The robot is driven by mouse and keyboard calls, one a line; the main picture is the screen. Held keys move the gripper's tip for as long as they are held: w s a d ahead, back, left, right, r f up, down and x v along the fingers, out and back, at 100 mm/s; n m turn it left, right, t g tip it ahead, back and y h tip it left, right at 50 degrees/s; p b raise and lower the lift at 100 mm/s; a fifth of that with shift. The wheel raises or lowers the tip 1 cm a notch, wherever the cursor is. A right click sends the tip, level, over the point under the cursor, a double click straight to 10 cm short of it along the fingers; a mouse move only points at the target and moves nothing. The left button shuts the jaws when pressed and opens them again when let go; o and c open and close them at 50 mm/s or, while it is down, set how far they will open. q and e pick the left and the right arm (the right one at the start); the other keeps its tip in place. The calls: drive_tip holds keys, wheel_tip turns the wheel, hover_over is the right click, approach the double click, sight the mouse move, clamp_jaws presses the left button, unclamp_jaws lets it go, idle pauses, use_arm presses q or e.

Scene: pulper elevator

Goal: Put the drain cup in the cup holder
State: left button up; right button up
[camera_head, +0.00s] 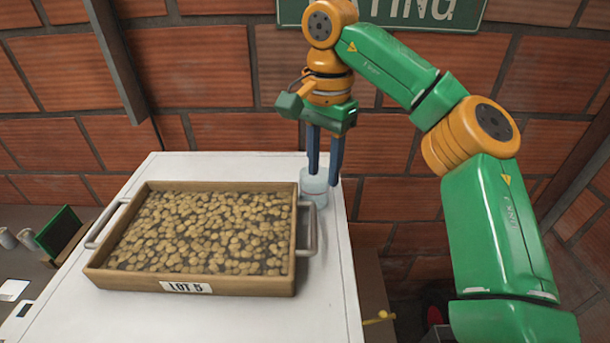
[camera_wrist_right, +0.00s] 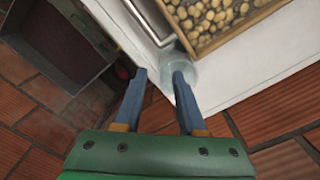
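The drain cup (camera_head: 315,192) is a pale, translucent cup standing upright on the white table top, by the right end of the tray. My right gripper (camera_head: 325,178) points down at it with two dark blue fingers spread apart. In the right wrist view, the cup (camera_wrist_right: 193,72) shows behind the tip of one finger, while the other finger of the gripper (camera_wrist_right: 160,76) is off to the cup's side. I cannot tell whether a finger touches the cup. I cannot make out a cup holder. My left gripper is not in view.
A brick wall (camera_head: 200,75) stands close behind. Small items (camera_head: 22,238) sit on a lower surface at left.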

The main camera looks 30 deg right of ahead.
sight(323, 204)
drive_tip(key=shift+w+f, duration=0.85)
drive_tip(key=shift+w, duration=0.05)
drive_tip(key=s, duration=0.1)
drive_tip(key=s+f, duration=0.1)
drive_tip(key=s, duration=0.1)
drive_tip(key=shift+s, duration=0.2)
drive_tip(key=shift+s+d+f, duration=0.15)
drive_tip(key=shift+s+f, duration=0.05)
drive_tip(key=shift+f, duration=0.2)
drive_tip(key=shift+s+d+f, duration=0.1)
drive_tip(key=shift+s+f, duration=0.05)
drive_tip(key=shift+f, duration=0.25)
drive_tip(key=w+f, duration=0.3)
drive_tip(key=shift+w+d+f, duration=0.2)
drive_tip(key=shift+w+d, duration=0.1)
drive_tip(key=shift+d, duration=0.1)
drive_tip(key=shift+s+a+r, duration=0.1)
drive_tip(key=shift+s, duration=0.1)
drive_tip(key=shift+s+r, duration=0.15)
drive_tip(key=shift+s, duration=0.15)
drive_tip(key=shift+c, duration=0.4)
drive_tip(key=shift+s+a, duration=0.1)
drive_tip(key=shift+s, duration=0.05)
drive_tip(key=c, duration=0.4)
clamp_jaws()
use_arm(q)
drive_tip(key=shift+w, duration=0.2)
